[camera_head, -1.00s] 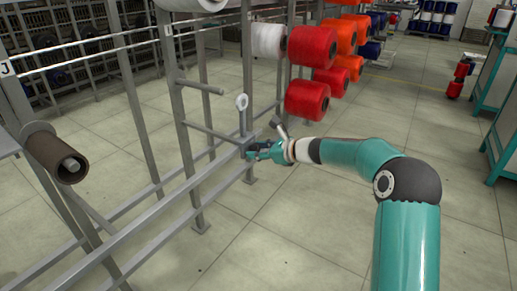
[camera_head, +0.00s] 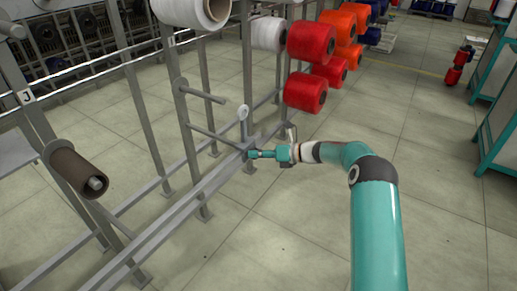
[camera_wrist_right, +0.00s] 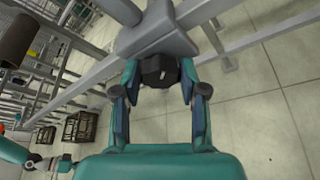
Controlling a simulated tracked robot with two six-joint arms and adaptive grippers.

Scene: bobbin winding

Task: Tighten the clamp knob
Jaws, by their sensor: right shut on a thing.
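The clamp knob (camera_wrist_right: 158,72) is a dark, faceted knob below a grey clamp block (camera_wrist_right: 152,36) in the right wrist view. My right gripper (camera_wrist_right: 159,88) has a finger on each side of the knob and is shut on it. In the head view the right gripper (camera_head: 252,154) reaches the clamp on the rack from the right; its fingers hide the knob there. A teal arm end, my left gripper (camera_wrist_right: 62,163), shows small at the lower left of the right wrist view; its fingers are too small to read.
A brown tube (camera_head: 76,172) sits on a peg at left. Red spools (camera_head: 305,91) and a white spool (camera_head: 268,34) hang behind.

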